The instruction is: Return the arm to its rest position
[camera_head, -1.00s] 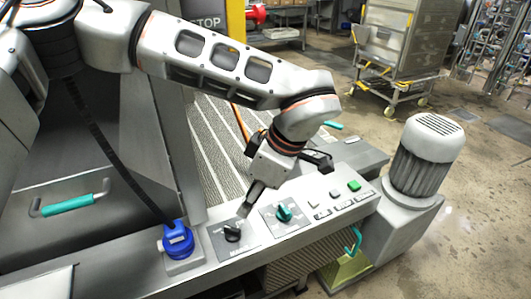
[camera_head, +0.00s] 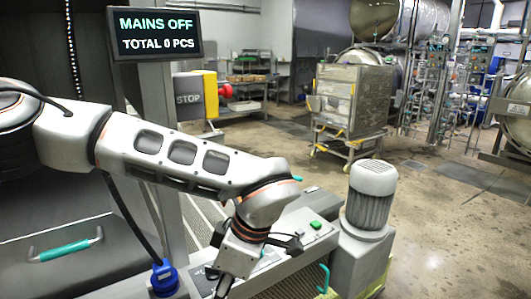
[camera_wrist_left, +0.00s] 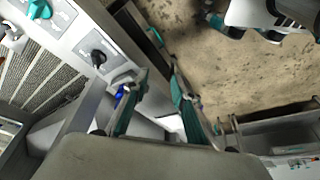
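My left arm reaches in from the left in the head view. Its gripper (camera_head: 224,284) is over the grey control panel near the bottom edge, and its fingertips are small and partly cut off there. In the left wrist view the two teal-padded fingers (camera_wrist_left: 158,102) stand apart with nothing held between them. The panel's black rotary knob (camera_wrist_left: 98,57) and teal rotary knob (camera_wrist_left: 39,9) are left of the fingers and apart from them. My right gripper is not seen in the head view.
A display (camera_head: 157,33) reads MAINS OFF, TOTAL 0 PCS. A blue fitting (camera_head: 164,278) stands on the panel's left end and a green button (camera_head: 316,225) on its right. A grey motor (camera_head: 371,190) stands beyond it. The floor at right is clear.

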